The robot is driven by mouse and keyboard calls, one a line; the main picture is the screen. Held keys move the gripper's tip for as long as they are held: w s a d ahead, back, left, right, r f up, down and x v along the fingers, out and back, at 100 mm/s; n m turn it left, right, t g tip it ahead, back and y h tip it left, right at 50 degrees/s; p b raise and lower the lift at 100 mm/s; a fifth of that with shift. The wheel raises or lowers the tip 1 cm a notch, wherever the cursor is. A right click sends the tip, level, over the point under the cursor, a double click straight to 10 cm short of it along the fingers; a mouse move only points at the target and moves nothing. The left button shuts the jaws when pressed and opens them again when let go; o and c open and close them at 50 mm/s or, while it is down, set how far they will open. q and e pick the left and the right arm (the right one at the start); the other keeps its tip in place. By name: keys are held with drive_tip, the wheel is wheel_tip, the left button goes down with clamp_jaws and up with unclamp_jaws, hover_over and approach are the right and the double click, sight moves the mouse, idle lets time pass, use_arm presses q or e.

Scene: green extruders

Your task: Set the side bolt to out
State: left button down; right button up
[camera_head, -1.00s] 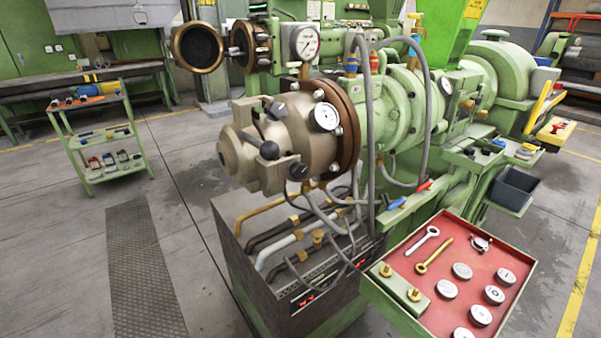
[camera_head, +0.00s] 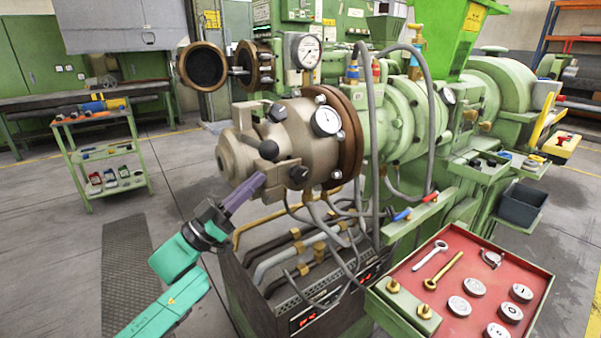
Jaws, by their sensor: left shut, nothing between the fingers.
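The bronze-coloured extruder head (camera_head: 238,157) faces me in the middle of the view, with dark fittings on its front. A bolt with a round dark knob (camera_head: 299,174), which looks like the side bolt, sits on its lower right side. How far it sticks out is hard to tell. My left gripper (camera_head: 259,181) has purple fingers and reaches up from the lower left. It is shut and empty, its tips at the lower front of the head, just left of the knob. I cannot tell whether they touch. My right gripper is not in view.
A dark box with pipes (camera_head: 270,316) stands below the head. A red tray (camera_head: 407,276) with tools and round discs is at the lower right. A green trolley (camera_head: 71,154) stands left. Grey hoses (camera_head: 368,160) hang beside the head.

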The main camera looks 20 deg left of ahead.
use_arm(q)
drive_tip(key=p+x, duration=0.3)
drive_tip(key=x, duration=0.6)
drive_tip(key=f, duration=0.2)
drive_tip(key=w+f, duration=0.1)
drive_tip(key=f, duration=0.1)
drive_tip(key=shift+w+d, duration=0.1)
drive_tip(key=shift+d, duration=0.2)
